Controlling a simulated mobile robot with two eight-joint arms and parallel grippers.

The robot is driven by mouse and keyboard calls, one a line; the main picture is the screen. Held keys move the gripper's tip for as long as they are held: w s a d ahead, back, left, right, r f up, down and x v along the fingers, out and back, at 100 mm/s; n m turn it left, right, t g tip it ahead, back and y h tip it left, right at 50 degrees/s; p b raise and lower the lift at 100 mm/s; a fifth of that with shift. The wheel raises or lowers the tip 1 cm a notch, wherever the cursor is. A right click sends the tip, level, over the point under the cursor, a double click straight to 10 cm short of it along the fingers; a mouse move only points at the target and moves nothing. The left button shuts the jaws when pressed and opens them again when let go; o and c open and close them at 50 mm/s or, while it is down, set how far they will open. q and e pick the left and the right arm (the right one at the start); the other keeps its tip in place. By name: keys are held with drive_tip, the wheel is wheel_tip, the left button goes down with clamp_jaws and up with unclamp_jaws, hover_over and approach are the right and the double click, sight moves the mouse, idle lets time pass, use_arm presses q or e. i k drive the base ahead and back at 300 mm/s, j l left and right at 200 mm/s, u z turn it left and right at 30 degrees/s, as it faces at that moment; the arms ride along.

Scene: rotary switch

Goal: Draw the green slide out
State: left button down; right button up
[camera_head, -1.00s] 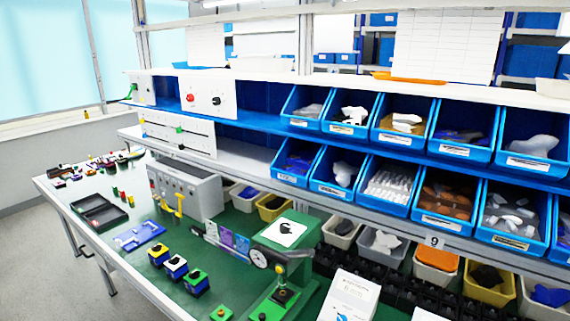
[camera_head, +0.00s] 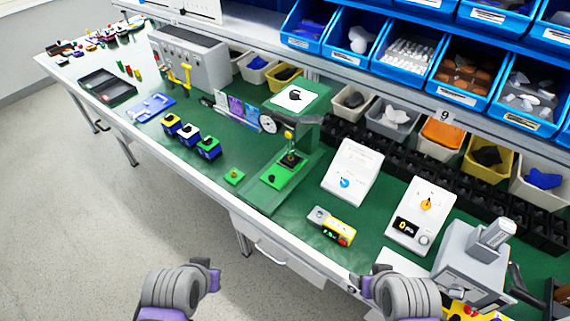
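I cannot pick out a part that is clearly the green slide in this view. A white panel (camera_head: 190,9) on the upper shelf is cut off by the top edge, and no green knob shows on it. My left gripper (camera_head: 213,277) is low in the picture, in front of the bench edge, touching nothing. My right gripper (camera_head: 360,287) is near the bench's front edge at the lower right. Whether either is open or shut is unclear.
Small blocks (camera_head: 190,137), a dark tray (camera_head: 107,86) and a grey box (camera_head: 190,60) stand on the left of the bench. White dial boxes (camera_head: 353,171) and a grey machine (camera_head: 472,262) stand on the right. The floor at the lower left is clear.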

sight(279, 175)
drive_tip(key=i+j, duration=0.2)
drive_tip(key=j, duration=0.15)
drive_tip(key=i+j, duration=0.4)
drive_tip(key=j, duration=0.25)
